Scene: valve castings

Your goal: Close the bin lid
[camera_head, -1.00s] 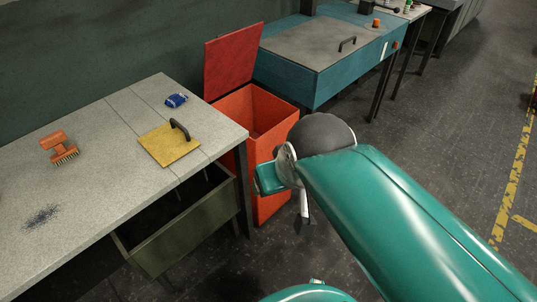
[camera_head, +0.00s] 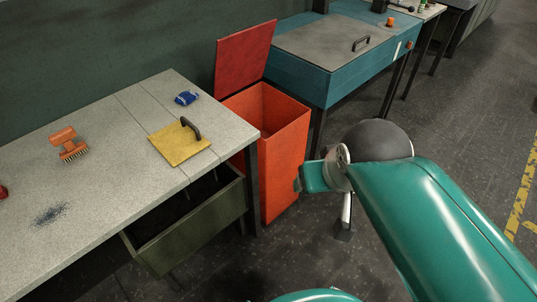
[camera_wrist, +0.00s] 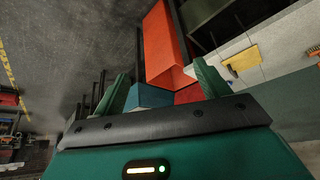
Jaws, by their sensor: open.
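The orange-red bin (camera_head: 285,145) stands on the floor between the grey workbench and the blue bench. Its lid (camera_head: 243,55) is up, tilted back on the rear side, and the bin's mouth is open. In the wrist view the bin (camera_wrist: 160,45) lies beyond the fingers, with a red part, probably the lid (camera_wrist: 188,94), partly hidden behind the gripper. My gripper (camera_wrist: 162,86) is open, with nothing between its fingers. In the head view it is at the bin's right front side, below the rim; its fingers are mostly hidden there.
The grey workbench (camera_head: 105,135) at left holds a yellow plate with a black handle (camera_head: 180,145), a blue item (camera_head: 187,98) and an orange brush (camera_head: 68,143). An open green drawer (camera_head: 190,225) hangs below. The blue bench (camera_head: 335,65) is behind the bin. Floor at right is clear.

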